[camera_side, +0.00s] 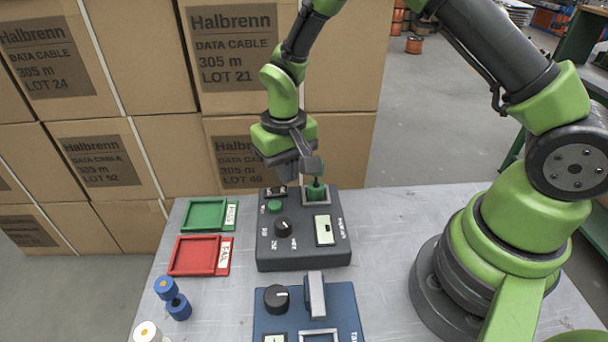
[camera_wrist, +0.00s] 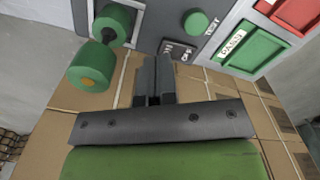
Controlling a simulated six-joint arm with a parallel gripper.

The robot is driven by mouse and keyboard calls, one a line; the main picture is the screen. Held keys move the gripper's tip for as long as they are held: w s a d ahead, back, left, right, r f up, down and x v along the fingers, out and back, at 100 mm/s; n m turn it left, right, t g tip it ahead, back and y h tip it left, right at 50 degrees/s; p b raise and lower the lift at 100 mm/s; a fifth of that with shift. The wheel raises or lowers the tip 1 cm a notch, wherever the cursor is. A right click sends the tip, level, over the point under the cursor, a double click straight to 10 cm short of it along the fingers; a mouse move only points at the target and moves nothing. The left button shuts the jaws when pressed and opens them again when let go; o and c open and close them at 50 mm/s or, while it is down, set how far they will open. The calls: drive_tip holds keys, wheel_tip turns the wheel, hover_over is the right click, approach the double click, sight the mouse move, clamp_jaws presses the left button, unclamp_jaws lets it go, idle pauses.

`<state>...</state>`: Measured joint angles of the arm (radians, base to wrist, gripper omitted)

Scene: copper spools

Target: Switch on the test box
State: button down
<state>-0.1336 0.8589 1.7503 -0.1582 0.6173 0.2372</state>
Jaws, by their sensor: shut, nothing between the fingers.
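The test box (camera_side: 305,254) is a dark grey unit on the table. Its small black rocker switch (camera_side: 275,192) is at the back left of its top and also shows in the wrist view (camera_wrist: 178,50), with on/off lettering. My gripper (camera_wrist: 157,62) is shut and empty, pointing down at the back edge of the box, its tips close beside the switch. I cannot tell whether they touch it or which way the switch is set. A green test button (camera_side: 275,207), a dark knob (camera_side: 282,227) and a pale display (camera_side: 324,230) are on the box.
A green spool (camera_wrist: 90,66) stands in the box's square holder, just beside my fingers. A green tray (camera_side: 203,215) and red tray (camera_side: 194,256) lie left. A blue unit (camera_side: 345,304) is in front. Stacked cartons (camera_side: 150,150) rise close behind.

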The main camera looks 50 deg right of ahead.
drive_tip(key=shift+f, duration=0.8)
idle(0.4)
wheel_tip(320, 180, up, 7)
idle(0.9)
drive_tip(key=shift+r, duration=0.1)
wheel_tip(320, 180, up, 9)
drive_tip(key=t, duration=0.2)
hover_over(287, 189)
drive_tip(key=s, duration=0.3)
drive_tip(key=s+d+r+t+y, duration=0.1)
drive_tip(key=s+r, duration=0.3)
drive_tip(key=s, duration=0.4)
drive_tip(key=s+r+m+t+y, duration=0.1)
drive_tip(key=s+r+t, duration=0.3)
drive_tip(key=s, duration=0.4)
drive_tip(key=shift+d+r, duration=0.4)
drive_tip(key=shift+r, duration=0.25)
drive_tip(key=shift+w, duration=0.2)
